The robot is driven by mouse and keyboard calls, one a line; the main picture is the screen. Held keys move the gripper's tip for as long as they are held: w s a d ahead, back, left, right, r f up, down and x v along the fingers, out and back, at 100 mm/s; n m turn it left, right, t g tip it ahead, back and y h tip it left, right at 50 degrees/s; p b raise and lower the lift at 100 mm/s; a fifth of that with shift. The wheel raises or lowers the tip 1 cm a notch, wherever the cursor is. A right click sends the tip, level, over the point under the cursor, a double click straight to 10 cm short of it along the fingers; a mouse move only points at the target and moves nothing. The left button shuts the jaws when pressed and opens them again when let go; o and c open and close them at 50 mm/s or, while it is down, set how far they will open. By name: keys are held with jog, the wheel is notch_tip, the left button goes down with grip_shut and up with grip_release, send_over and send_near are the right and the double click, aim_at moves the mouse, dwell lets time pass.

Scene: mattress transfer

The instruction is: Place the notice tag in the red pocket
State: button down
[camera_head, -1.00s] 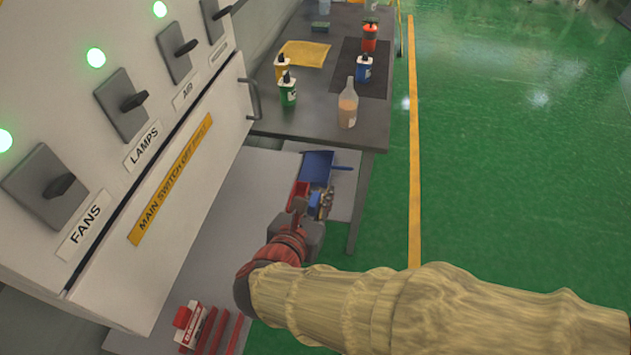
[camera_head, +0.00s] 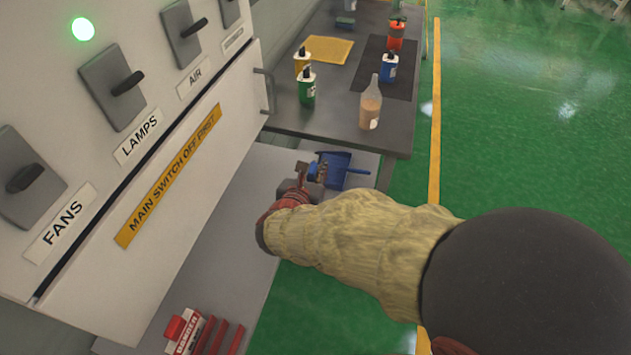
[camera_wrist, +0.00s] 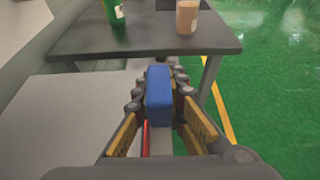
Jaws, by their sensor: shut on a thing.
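My gripper (camera_head: 316,172) is shut on a small blue block-like thing (camera_wrist: 158,95) over the lower grey surface. In the wrist view the block stands between the two fingers. A thin red and white edge (camera_wrist: 146,138) shows below it; I cannot tell what it belongs to. A red and white item with "DANGER"-like lettering (camera_head: 184,331) is at the bottom left of the head view, well away from my gripper. Red upright strips (camera_head: 218,338) stand beside it. I cannot tell for sure which thing is the notice tag or the red pocket.
A blue dustpan-like thing (camera_head: 345,168) lies just beyond my gripper. A switch cabinet (camera_head: 75,285) stands at the left. A dark table (camera_head: 320,122) behind holds several bottles and a yellow cloth (camera_head: 328,49). Green floor (camera_head: 540,140) is open at the right.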

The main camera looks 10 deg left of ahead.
jog(key=shift+w+a+f+b, duration=0.15)
jog(key=shift+w+f+b, duration=0.2)
jog(key=shift+f, duration=0.5)
jog(key=shift+w+a+f+b, duration=0.1)
jog(key=shift+w+f+b, duration=0.15)
jog(key=shift+f+b, duration=0.45)
jog(key=shift+w+a+f+b, duration=0.2)
jog(key=shift+w+f, duration=0.1)
jog(key=shift+f, duration=0.75)
jog(key=shift+f, duration=0.15)
jog(key=c, duration=1.8)
grip_release()
